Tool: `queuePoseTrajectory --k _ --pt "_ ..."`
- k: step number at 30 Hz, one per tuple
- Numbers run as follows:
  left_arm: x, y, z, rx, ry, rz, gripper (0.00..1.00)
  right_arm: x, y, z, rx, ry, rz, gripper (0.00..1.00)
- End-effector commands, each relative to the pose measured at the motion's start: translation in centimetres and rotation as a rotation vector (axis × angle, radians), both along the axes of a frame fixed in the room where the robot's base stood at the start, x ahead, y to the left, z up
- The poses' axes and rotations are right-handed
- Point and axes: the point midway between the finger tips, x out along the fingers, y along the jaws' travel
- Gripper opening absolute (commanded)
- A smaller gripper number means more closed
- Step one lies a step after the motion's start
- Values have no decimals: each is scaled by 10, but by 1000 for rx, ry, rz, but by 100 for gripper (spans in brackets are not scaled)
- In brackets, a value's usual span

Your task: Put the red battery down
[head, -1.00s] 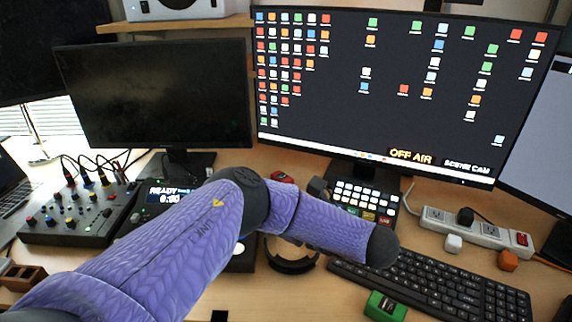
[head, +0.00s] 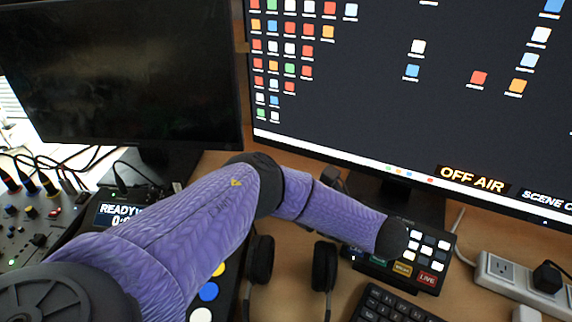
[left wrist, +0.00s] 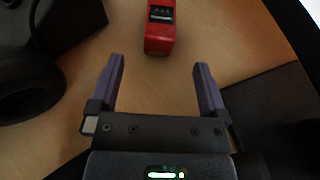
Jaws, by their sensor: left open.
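The red battery (left wrist: 160,30) stands on the wooden desk at the top of the left wrist view, with a dark label on its upper face. My left gripper (left wrist: 160,65) is open and empty, its two purple fingers pointing towards the battery. The battery is a little beyond the fingertips, apart from them and roughly in line with the gap. In the head view my purple left arm crosses the middle and hides the battery; the left gripper does not show there. My right gripper is in neither view.
Headphones (head: 325,268) lie on the desk below my arm. A button panel (head: 429,262) is beside the arm's right end, near a keyboard (head: 385,306) and a power strip (head: 500,275). Monitors (head: 120,75) stand behind. Bare desk surrounds the battery (left wrist: 225,40).

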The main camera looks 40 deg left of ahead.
Motion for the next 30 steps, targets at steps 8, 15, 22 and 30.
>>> queuePoseTrajectory --k 8,15,22,30 --pt "2 30 -12 1 -2 3 97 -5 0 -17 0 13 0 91" --pt "5 66 -28 0 0 2 97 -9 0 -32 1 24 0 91" --pt "5 68 -25 0 -1 2 95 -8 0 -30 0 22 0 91" --pt "5 68 -26 0 -2 1 38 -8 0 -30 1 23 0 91"
